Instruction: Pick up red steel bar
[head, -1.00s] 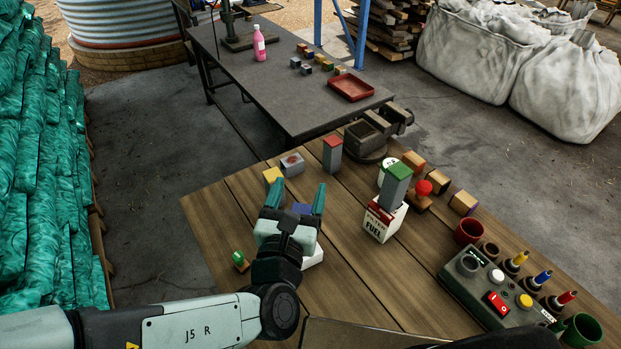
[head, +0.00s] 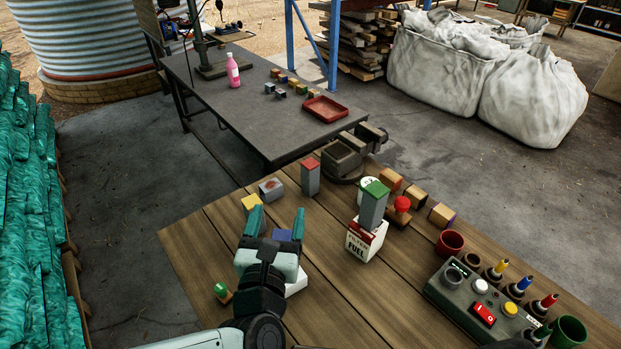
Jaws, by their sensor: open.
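The red steel bar (head: 310,178) is a grey upright block with a red top. It stands on the wooden table (head: 335,290) near its far edge, to the right of and beyond my gripper. My gripper (head: 277,215) is open, with its two teal fingers pointing away over the table. It is apart from the bar. A similar grey bar with a green top (head: 373,205) stands on or in a white fuel box (head: 366,242) to the right.
A yellow-topped block (head: 252,203), a grey block (head: 270,189) and a blue-topped block (head: 283,235) are close to my gripper. A control box (head: 473,300) is at the right. Bare planks lie between gripper and fuel box.

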